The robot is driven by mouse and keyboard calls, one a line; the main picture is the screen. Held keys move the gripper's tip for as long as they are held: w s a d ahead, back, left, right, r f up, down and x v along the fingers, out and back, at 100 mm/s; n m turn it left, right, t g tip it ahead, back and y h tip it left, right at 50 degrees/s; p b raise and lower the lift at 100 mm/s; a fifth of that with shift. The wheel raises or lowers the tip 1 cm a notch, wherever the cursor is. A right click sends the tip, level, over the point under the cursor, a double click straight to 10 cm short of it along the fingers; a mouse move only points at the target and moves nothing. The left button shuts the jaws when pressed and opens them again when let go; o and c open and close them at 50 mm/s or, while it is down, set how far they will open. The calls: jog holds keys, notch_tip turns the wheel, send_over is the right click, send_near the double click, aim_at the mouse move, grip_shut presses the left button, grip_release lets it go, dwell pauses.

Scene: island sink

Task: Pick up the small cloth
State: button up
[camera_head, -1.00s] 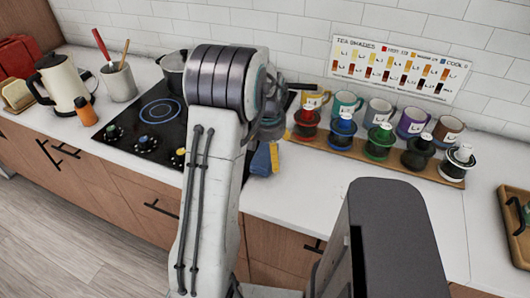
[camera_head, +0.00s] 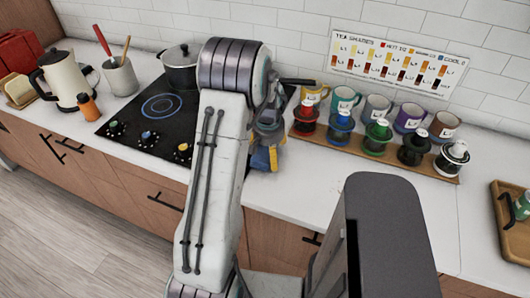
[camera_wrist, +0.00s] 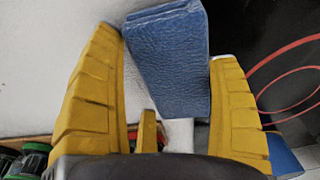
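The small cloth (camera_wrist: 168,60) is a blue, textured, folded piece in the wrist view. It lies between the two yellow fingers of my gripper (camera_wrist: 168,75). Its upper left edge meets the left fingertip, and its right edge is close against the right fingertip. A gap shows beside its lower left edge. I cannot tell whether the fingers press on it or whether it rests on the counter. In the head view my gripper (camera_head: 266,158) is low over the counter by the cooktop's right side, partly behind my arm, and the cloth is not clearly distinguishable there.
The black cooktop (camera_head: 150,120) with a pot (camera_head: 181,72) is left of my gripper. A wooden board (camera_head: 372,154) with mugs and coloured drippers is to the right. A kettle (camera_head: 60,76) and utensil crock (camera_head: 120,76) stand left. Bare counter (camera_head: 310,180) lies in front of the board.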

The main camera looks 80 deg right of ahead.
jog(key=c, duration=0.6)
jog(key=shift+r, duration=0.1)
notch_tip(320, 180, up, 3)
jog(key=shift+f, duration=0.2)
jog(key=shift+d+r+b, duration=0.1)
jog(key=shift+r+b, duration=0.15)
jog(key=shift+b, duration=0.65)
jog(key=shift+r+b, duration=1.7)
jog(key=shift+r, duration=1.7)
jog(key=o, duration=0.6)
jog(key=c, duration=0.5)
jog(key=shift+o, duration=0.2)
